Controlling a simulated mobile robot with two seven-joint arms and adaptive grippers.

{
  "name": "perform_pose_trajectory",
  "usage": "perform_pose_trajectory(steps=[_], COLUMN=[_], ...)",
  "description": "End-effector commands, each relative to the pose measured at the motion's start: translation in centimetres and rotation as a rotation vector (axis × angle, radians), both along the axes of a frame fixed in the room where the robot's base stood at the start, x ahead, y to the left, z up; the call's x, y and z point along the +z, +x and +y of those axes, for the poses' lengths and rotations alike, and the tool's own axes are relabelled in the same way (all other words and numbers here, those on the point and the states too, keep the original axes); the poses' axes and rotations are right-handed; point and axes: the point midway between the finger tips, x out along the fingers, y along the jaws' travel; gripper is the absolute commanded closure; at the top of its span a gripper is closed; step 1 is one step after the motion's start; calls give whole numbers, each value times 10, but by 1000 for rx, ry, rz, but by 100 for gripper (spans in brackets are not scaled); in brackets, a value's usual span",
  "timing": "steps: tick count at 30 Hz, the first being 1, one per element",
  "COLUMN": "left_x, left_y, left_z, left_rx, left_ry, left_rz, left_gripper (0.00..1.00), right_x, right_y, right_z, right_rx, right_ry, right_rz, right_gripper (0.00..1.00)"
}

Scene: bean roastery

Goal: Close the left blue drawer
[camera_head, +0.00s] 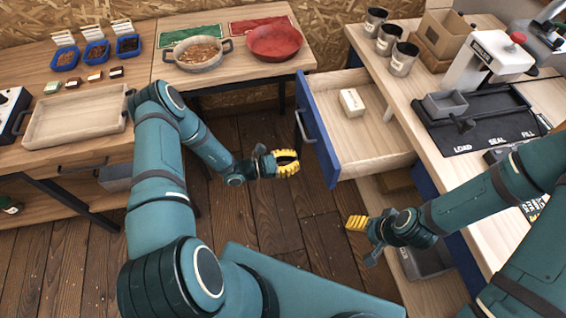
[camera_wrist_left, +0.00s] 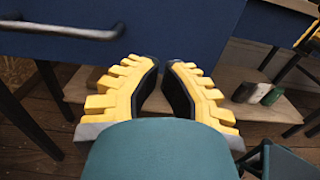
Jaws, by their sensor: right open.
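The left blue drawer (camera_head: 318,129) is pulled far out from the counter in the head view. It has a blue front, a dark bar handle (camera_head: 302,126) and a pale wooden inside holding a small white box (camera_head: 351,102). My left gripper (camera_head: 291,163) has yellow fingers and is in front of the drawer front, near its lower end and below the handle. In the left wrist view the blue front and handle (camera_wrist_left: 70,31) lie just beyond the fingers. The fingertips are close together with nothing visible between them. My right gripper (camera_head: 355,223) is open and empty, below the drawer.
The right counter (camera_head: 425,150) carries metal cups (camera_head: 403,59), a white sealing machine (camera_head: 490,60) and a black mat (camera_head: 470,120). The left table holds a wooden tray (camera_head: 75,116), a pot (camera_head: 198,54) and a red bowl (camera_head: 274,42). Floor between is clear.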

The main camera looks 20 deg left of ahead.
Motion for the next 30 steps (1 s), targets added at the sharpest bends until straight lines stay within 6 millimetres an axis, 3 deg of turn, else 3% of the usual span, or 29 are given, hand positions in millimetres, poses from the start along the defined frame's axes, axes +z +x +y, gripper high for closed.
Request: perform_pose_trajectory(steps=[6, 12, 30], left_x=[0, 0, 0], left_y=[23, 36, 42], left_z=[-36, -56, -63], left_rx=[-5, -3, -2], left_ry=[0, 1, 1], left_rz=[-1, 1, 0], left_gripper=[100, 100, 100], right_x=[-2, -4, -4], right_y=[-1, -1, -2], right_z=[0, 0, 0], right_rx=[2, 2, 2], right_ry=[0, 0, 1], right_rz=[2, 3, 3], right_gripper=[36, 36, 36])
